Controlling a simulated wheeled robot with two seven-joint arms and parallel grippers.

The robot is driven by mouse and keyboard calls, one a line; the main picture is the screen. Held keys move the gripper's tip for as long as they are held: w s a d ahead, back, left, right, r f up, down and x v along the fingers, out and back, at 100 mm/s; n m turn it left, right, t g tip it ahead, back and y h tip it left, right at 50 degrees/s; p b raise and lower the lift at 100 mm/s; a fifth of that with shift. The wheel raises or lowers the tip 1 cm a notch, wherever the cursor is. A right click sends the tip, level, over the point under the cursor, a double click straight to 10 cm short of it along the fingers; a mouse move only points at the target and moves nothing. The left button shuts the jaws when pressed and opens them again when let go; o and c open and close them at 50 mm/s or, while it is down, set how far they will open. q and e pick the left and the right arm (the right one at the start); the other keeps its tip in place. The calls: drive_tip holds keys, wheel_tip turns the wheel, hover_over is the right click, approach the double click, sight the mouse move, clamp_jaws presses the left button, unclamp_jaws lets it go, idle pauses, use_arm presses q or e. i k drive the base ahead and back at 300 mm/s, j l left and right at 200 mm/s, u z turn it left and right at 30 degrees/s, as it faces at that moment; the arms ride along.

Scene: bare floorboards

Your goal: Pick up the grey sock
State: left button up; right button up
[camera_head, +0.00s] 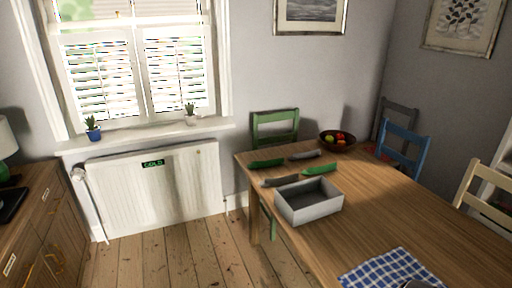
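Two flat grey sock-like pieces lie on the wooden table (385,213). One grey sock (305,156) is near the table's far edge. The other grey sock (280,181) lies just behind a grey open box (308,209), near the table's left edge. Two green sock-like pieces lie beside them: one green sock (266,163) at the far left corner and another green sock (320,169) to the right. The pieces are small here, so their exact shape is hard to tell. Neither of my grippers is in view.
A fruit bowl (340,138) stands at the table's far end and a blue checked cloth (391,271) at its near end. Green (275,125), blue (403,148) and cream (488,190) chairs surround the table. A wooden cabinet (40,225) stands left. Floorboards (170,260) between are clear.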

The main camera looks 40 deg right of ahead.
sight(276, 181)
drive_tip(key=i+z, duration=0.7)
drive_tip(key=z, duration=0.2)
drive_tip(key=i+j+z, duration=0.15)
drive_tip(key=i+z, duration=0.2)
drive_tip(key=z, duration=0.15)
drive_tip(key=i+j+z, duration=0.25)
drive_tip(key=z, duration=0.2)
